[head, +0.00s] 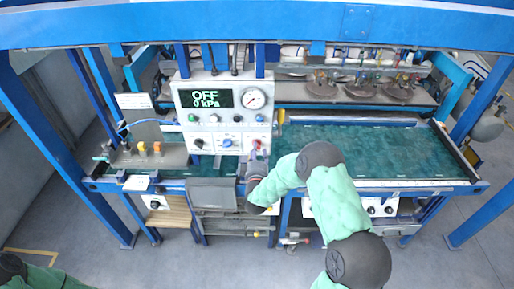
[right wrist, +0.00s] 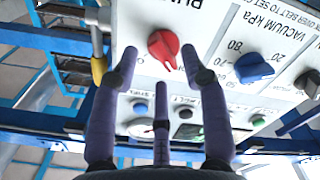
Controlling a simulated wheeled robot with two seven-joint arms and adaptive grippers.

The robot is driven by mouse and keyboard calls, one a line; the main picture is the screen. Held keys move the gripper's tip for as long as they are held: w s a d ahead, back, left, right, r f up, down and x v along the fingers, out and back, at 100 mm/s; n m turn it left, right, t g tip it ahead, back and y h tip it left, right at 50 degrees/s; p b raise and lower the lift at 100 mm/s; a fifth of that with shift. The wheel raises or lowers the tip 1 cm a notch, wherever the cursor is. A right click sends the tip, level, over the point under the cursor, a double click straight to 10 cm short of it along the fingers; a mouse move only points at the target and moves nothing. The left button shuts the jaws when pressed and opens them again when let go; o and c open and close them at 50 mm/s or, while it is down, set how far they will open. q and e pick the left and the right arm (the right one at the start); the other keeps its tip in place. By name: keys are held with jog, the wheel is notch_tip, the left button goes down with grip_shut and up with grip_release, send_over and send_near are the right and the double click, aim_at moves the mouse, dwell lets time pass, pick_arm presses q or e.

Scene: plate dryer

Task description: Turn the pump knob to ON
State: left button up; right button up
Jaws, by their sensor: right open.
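The red pump knob (right wrist: 163,47) is on the white control panel, below upside-down lettering that is partly cut off in the right wrist view. Its pointer slants down and slightly right there. In the head view the red knob (head: 257,143) is at the panel's lower right. The display (head: 207,98) reads OFF and 0 kPa. My right gripper (right wrist: 160,68) is open, with two purple fingers on either side below the knob and a third finger lower down. No contact with the knob shows. My left gripper is out of view; only part of that arm shows at lower left.
A blue vacuum knob (right wrist: 254,68) and a black knob (right wrist: 307,84) are beside the red knob. A pressure gauge (head: 253,98) sits higher on the panel. A green belt (head: 380,150) lies to the right. Blue frame posts stand around the machine.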

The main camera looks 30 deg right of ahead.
jog(key=shift+x, duration=1.15)
grip_shut()
